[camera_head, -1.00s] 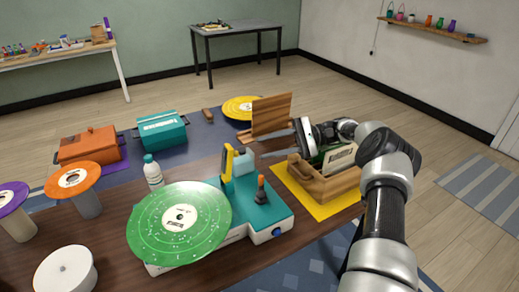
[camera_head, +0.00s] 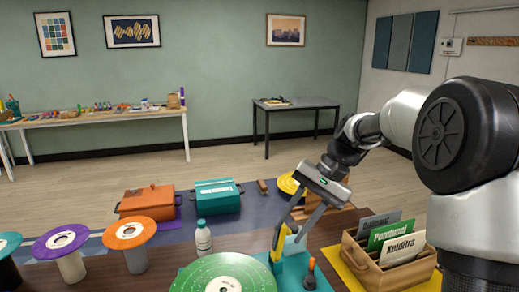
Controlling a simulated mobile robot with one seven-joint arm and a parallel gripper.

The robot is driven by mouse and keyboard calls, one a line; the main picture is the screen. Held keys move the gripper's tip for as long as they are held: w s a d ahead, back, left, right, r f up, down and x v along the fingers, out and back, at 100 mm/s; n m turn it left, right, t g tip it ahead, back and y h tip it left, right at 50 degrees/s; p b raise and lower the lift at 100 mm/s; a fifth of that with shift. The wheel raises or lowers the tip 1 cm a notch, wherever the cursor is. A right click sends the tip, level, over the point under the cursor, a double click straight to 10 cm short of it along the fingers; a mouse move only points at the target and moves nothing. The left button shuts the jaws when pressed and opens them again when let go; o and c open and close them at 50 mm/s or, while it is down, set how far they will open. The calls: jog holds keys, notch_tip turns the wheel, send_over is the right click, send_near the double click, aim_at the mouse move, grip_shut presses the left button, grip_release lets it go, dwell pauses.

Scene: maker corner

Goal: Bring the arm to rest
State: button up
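My gripper (camera_head: 289,247) is at the middle right, pointing down and to the left. Its two grey fingers are apart with nothing visible between them. The fingertips overlap the yellow upright part (camera_head: 279,239) of the teal turntable (camera_head: 293,272) in the picture; I cannot tell whether they touch. My arm bends across the right side, with a large dark joint close to the camera. A green record (camera_head: 228,272) lies on the turntable, cut off by the lower edge.
A wooden crate (camera_head: 402,278) with several labelled sleeves (camera_head: 390,236) stands right of the gripper on a yellow mat.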

jog(key=s+d+r+n+t+h, duration=0.2)
jog(key=s, duration=0.5)
jog(key=s+d+r+n+t+h+p, duration=0.1)
jog(key=s+d+t+h, duration=0.15)
jog(key=s, duration=0.55)
jog(key=s+d+r+n+t+h, duration=0.1)
jog(key=s+r+n+t+h, duration=0.15)
jog(key=s, duration=0.45)
notch_tip(320, 180, up, 12)
jog(key=y+p, duration=0.1)
jog(key=p, duration=1.1)
jog(key=shift+m+p, duration=0.35)
jog(key=shift+p, duration=0.05)
